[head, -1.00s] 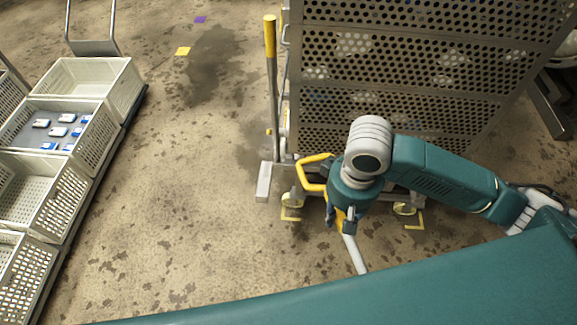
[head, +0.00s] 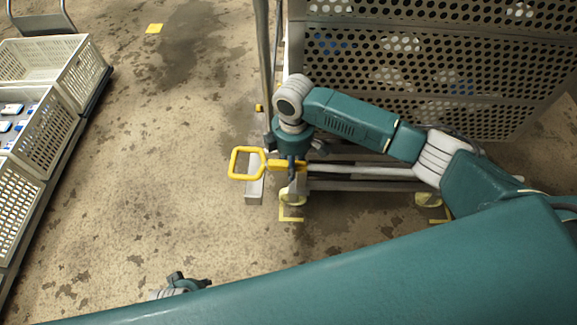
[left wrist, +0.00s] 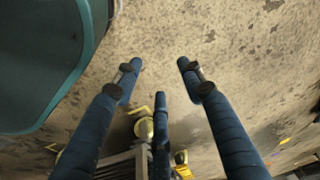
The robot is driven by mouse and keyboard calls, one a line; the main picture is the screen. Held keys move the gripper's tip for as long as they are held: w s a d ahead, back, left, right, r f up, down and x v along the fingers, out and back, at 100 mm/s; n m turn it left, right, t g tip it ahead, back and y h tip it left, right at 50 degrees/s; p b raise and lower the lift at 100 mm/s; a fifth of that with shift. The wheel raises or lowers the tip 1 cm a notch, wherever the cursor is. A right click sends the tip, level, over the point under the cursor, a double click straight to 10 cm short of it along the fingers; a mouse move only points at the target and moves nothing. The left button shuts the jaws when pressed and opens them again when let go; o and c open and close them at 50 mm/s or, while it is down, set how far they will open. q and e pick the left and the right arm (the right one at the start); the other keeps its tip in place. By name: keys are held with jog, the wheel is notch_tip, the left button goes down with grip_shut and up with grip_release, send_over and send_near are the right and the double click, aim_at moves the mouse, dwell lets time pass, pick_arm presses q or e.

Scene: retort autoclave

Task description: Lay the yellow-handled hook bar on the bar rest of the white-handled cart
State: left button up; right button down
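The hook bar has a yellow loop handle (head: 247,163) and a pale grey rod (head: 370,171). It lies nearly level across the head view, loop to the left, rod pointing right. My right gripper (head: 290,166) is shut around the yellow part beside the loop. My left gripper (head: 185,284) shows only partly at the bottom of the head view, low over the floor. In the left wrist view its fingers (left wrist: 160,75) are spread, with nothing between them. A white-handled cart and its bar rest cannot be made out for sure.
A perforated metal basket (head: 420,65) stands on a wheeled frame behind the bar, with a post (head: 263,70) at its left. White crates (head: 75,52) stand in a row at far left. Between them the stained floor (head: 165,150) is clear.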

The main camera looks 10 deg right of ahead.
pick_arm(q)
notch_tip(320, 180, up, 17)
jog(key=t+b, duration=0.1)
jog(key=b, duration=0.3)
jog(key=shift+w+f+b, duration=0.2)
jog(key=shift+w+b, duration=0.15)
jog(key=shift+b, duration=0.05)
pick_arm(e)
notch_tip(320, 180, down, 8)
jog(key=shift+w, duration=0.45)
dwell(0.6)
pick_arm(q)
jog(key=shift+a, duration=0.1)
pick_arm(e)
jog(key=shift+a, duration=0.1)
jog(key=shift+f, duration=0.25)
jog(key=c, duration=1.4)
grip_release()
jog(key=shift+o, duration=0.5)
jog(key=shift+s+f, duration=0.1)
jog(key=shift+s, duration=0.05)
notch_tip(320, 180, up, 12)
